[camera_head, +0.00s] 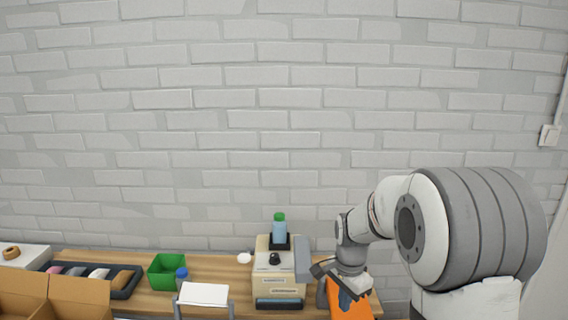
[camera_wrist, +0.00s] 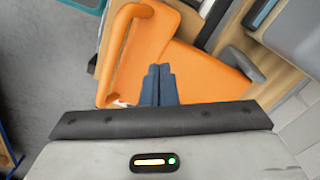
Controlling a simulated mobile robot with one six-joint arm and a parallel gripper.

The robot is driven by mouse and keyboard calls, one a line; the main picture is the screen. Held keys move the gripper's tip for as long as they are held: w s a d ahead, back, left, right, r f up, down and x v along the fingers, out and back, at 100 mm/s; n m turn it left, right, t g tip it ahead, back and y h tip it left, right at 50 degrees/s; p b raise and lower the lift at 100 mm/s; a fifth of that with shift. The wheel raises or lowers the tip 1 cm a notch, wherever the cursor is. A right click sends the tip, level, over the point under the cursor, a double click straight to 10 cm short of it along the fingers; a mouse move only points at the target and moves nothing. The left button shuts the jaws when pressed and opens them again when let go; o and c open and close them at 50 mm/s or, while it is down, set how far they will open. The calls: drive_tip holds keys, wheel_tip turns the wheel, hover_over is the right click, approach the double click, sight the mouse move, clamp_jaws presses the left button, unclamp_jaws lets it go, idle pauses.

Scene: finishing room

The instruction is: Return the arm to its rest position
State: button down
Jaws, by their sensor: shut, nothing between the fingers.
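My gripper (camera_head: 346,299) is at the lower right of the head view, above an orange object (camera_head: 350,306) at the right end of the wooden table (camera_head: 140,298). In the wrist view my gripper (camera_wrist: 159,80) has its two dark blue fingers together, with nothing between them. The orange object (camera_wrist: 190,72) lies just beyond the fingers and has a raised, handle-like bar on its left. I cannot tell whether the fingertips touch it. My arm reaches in from the right of the head view, bent at the elbow.
A beige machine (camera_head: 279,285) with a blue, green-capped bottle (camera_head: 280,230) stands left of my gripper. A green bin (camera_head: 166,270), a small blue bottle (camera_head: 182,278), a dark tray (camera_head: 122,290) and a cardboard box (camera_head: 75,298) are further left. The brick wall (camera_head: 230,120) is behind.

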drive_tip(key=shift+r, duration=0.45)
drive_tip(key=s+r+n+t, duration=0.1)
drive_tip(key=s+r+n, duration=0.4)
drive_tip(key=s, duration=0.6)
drive_tip(key=s+r+n+t, duration=0.2)
drive_tip(key=s+r+n, duration=0.3)
drive_tip(key=s, duration=0.6)
drive_tip(key=shift+d+n, duration=0.15)
drive_tip(key=shift+n, duration=0.85)
drive_tip(key=shift+w+r, duration=0.1)
